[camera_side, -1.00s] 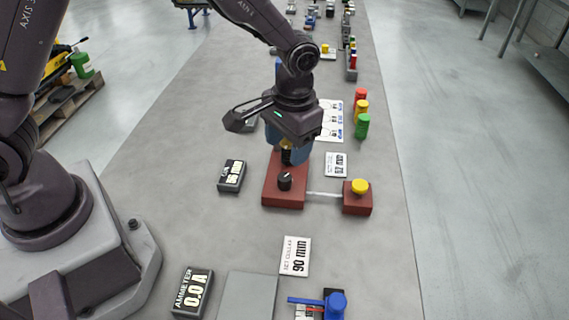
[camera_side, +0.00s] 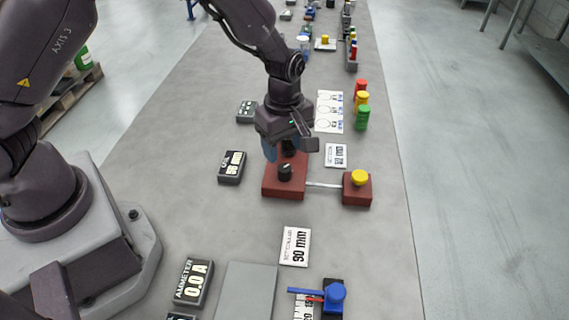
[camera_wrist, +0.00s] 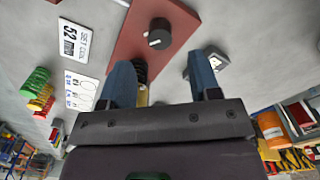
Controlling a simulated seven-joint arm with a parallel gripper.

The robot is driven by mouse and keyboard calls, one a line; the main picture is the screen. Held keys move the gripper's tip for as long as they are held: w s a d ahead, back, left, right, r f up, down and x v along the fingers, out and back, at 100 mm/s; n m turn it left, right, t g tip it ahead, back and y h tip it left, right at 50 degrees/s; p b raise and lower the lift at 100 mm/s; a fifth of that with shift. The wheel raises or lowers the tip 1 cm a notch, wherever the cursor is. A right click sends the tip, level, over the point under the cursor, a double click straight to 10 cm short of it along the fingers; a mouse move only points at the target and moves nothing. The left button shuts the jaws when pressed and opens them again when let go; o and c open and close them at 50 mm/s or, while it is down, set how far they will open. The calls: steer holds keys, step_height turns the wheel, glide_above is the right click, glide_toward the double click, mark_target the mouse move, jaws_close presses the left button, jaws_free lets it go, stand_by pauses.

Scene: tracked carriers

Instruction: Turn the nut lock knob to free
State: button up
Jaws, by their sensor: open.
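A black knob (camera_side: 285,172) with a white pointer line stands on the front part of a dark red block (camera_side: 270,187). It also shows clearly in the wrist view (camera_wrist: 160,33), where no finger touches it. Behind it on the same block is a dark ribbed round part (camera_wrist: 140,70), with a brass-coloured piece below it, partly hidden by my gripper. My gripper (camera_wrist: 160,68) points down at the back of the block with its two blue fingers apart. The ribbed part shows between the fingers, nearer one of them; I cannot tell whether they touch.
A thin rod joins the block to a smaller red block with a yellow button (camera_side: 359,177). A dark millimetre display (camera_side: 232,167) stands left. A set-collar card (camera_side: 295,246) lies in front. Red, yellow and green cylinders (camera_side: 362,118) stand at right.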

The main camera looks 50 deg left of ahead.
mark_target(285, 167)
step_height(285, 167, down, 6)
steer(key=shift+r, duration=0.15)
steer(key=c, duration=0.9)
steer(key=shift+c, duration=0.2)
steer(key=shift+m, duration=0.4)
steer(key=m, duration=0.4)
steer(key=shift+m, duration=0.3)
steer(key=m, duration=0.4)
steer(key=shift+m, duration=0.4)
